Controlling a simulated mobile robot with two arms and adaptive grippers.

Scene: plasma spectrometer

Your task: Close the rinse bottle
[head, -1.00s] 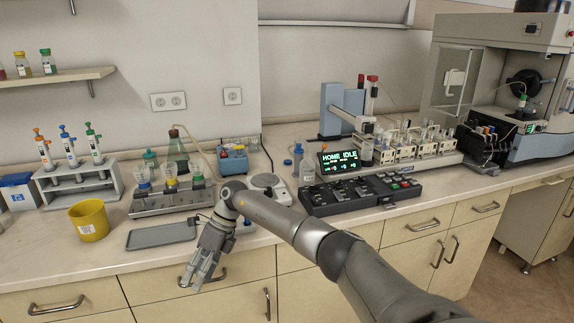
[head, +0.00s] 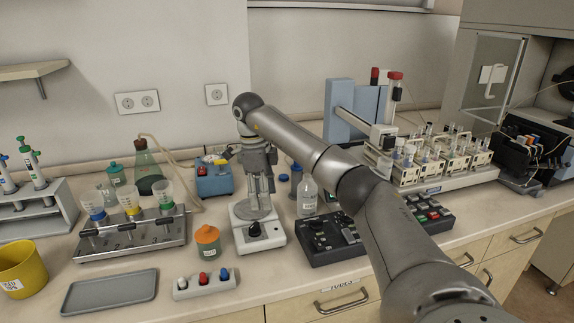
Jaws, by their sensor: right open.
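A clear bottle with a white label (head: 307,197) stands upright on the bench, just right of the white hotplate-like device; it looks most like the rinse bottle. Its neck is narrow and I cannot make out whether a cap is on it. A blue-topped item (head: 296,174) stands just behind it, partly hidden. My right gripper (head: 259,203) is open and empty, fingers pointing down over the white device (head: 257,237), left of the clear bottle and apart from it. My left gripper is not in view.
An orange-lidded jar (head: 207,241) stands left of the white device. A block with coloured knobs (head: 204,284) and a grey tray (head: 110,292) lie in front. My right arm hides the display area.

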